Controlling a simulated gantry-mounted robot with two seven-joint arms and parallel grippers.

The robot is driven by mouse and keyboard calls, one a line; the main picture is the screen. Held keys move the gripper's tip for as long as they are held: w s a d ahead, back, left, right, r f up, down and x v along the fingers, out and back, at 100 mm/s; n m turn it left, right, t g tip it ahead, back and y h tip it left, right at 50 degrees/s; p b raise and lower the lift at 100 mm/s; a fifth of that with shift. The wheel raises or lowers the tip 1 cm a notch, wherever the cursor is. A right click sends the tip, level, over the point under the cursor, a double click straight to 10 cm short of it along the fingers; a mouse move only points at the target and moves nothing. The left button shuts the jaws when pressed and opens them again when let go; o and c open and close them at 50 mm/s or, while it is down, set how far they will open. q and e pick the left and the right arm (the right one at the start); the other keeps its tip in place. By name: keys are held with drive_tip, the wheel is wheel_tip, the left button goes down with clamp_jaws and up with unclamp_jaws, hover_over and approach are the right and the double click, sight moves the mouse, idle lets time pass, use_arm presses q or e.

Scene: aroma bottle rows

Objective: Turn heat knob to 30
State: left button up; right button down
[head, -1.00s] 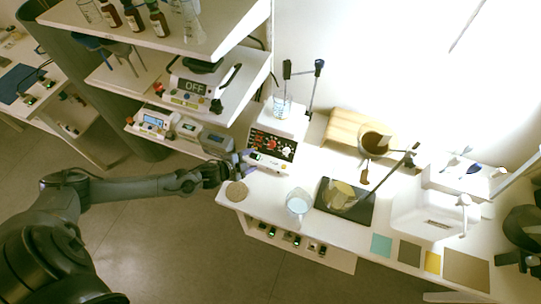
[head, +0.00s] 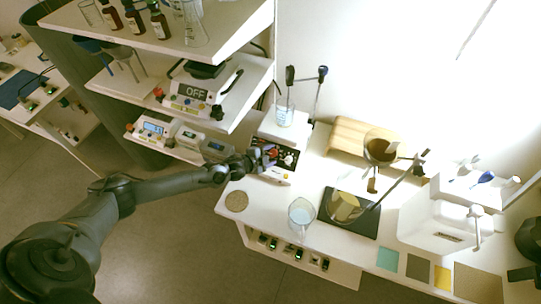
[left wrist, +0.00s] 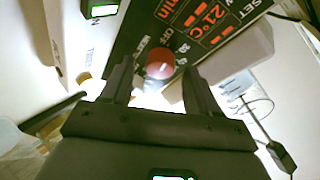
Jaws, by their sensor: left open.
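The heating stirrer (head: 286,133) is a white unit with a black front panel, on the bench beside the shelves. In the left wrist view its panel (left wrist: 190,22) shows orange digits reading 21°C. A red round knob (left wrist: 160,64) sits below them, near an OFF mark. My left gripper (head: 266,160) is at the panel's front and covers part of it. In the left wrist view the left gripper (left wrist: 158,80) is open, with the knob between its fingers near the tips. I cannot tell whether the fingers touch it. My right gripper is not in view.
A beaker (head: 285,115) stands on the stirrer. A cork disc (head: 236,201), a glass beaker (head: 301,217) and a black plate (head: 347,216) are on the bench. Shelves with a scale (head: 195,92) are on the left. A wooden block (head: 352,137) stands behind.

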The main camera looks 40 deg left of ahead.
use_arm(q)
drive_tip(key=shift+w+f, duration=0.15)
drive_tip(key=shift+w, duration=0.15)
drive_tip(key=c, duration=1)
drive_tip(key=shift+c, duration=0.2)
drive_tip(key=shift+m, duration=0.3)
drive_tip(key=m+g+p, duration=0.1)
drive_tip(key=m, duration=0.2)
drive_tip(key=shift+g+h, duration=0.3)
drive_tip(key=shift+w+m+g, duration=0.1)
drive_tip(key=shift+m+g, duration=0.6)
drive_tip(key=shift+m, duration=1.4)
